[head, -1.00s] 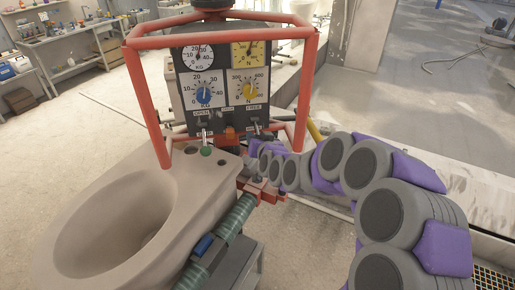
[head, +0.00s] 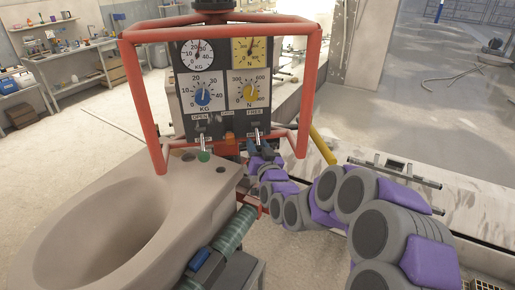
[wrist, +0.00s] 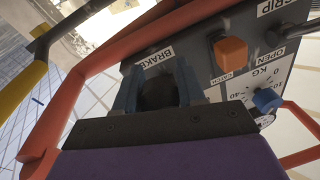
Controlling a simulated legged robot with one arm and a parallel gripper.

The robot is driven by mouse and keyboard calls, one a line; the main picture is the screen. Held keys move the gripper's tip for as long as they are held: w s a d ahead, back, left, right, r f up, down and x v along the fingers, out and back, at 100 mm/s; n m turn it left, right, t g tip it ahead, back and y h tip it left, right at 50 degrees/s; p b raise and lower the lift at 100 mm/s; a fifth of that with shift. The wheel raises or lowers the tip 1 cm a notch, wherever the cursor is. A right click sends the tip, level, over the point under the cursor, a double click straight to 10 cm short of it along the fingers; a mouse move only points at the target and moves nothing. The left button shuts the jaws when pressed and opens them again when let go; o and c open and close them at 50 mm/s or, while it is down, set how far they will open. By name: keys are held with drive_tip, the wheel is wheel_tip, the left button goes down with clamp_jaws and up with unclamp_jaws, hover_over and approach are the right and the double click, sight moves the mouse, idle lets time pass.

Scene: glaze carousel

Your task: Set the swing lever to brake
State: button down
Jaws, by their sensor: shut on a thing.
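The swing lever (head: 257,134) is a short metal stick on the lower right of the dark control panel, between the FREE label (head: 254,113) above and a BRAKE label below it. In the wrist view the BRAKE label (wrist: 156,57) lies just beyond the fingertips. My gripper (head: 257,150) is at the lever; its two blue-grey fingers (wrist: 156,85) are closed around a dark rounded part, which looks like the lever's end. The gripper's body hides much of the lever, so its exact angle is hard to tell.
A red tubular frame (head: 164,100) surrounds the panel. An orange catch (wrist: 231,52) and the grip lever (head: 202,136) are beside the swing lever. A pale basin-shaped body (head: 48,235) stands at left, and a yellow bar (head: 323,146) at right.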

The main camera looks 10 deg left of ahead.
drive_tip(key=shift+f, duration=0.25)
drive_tip(key=c, duration=1.1)
unclamp_jaws()
drive_tip(key=o, duration=0.4)
drive_tip(key=shift+r, duration=0.1)
